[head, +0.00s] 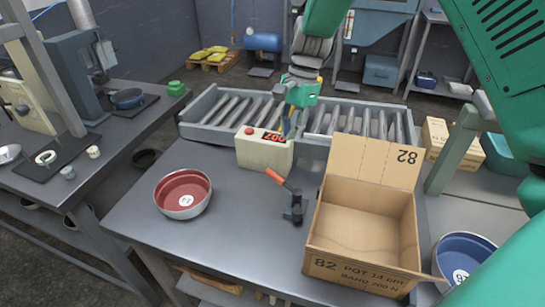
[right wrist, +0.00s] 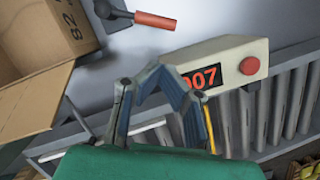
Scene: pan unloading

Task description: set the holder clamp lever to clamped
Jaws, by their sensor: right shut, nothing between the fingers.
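The holder clamp (head: 294,207) is a small dark block on the bench, just left of the open carton. Its lever (head: 276,178) has an orange-red grip and slants up and left from the block. The lever grip also shows at the top of the right wrist view (right wrist: 155,20). I cannot tell from its angle whether it is clamped. My right gripper (head: 286,132) hangs above the display box, behind the lever and apart from it. Its fingertips (right wrist: 160,75) are together with nothing between them. My left gripper is in neither view.
An open carton (head: 323,237) stands right of the clamp. A red pan (head: 183,207) sits on the left of the bench, a blue one (head: 464,246) at right. The display box (head: 262,155) and roller conveyor (head: 205,105) lie behind. Bench space between red pan and clamp is clear.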

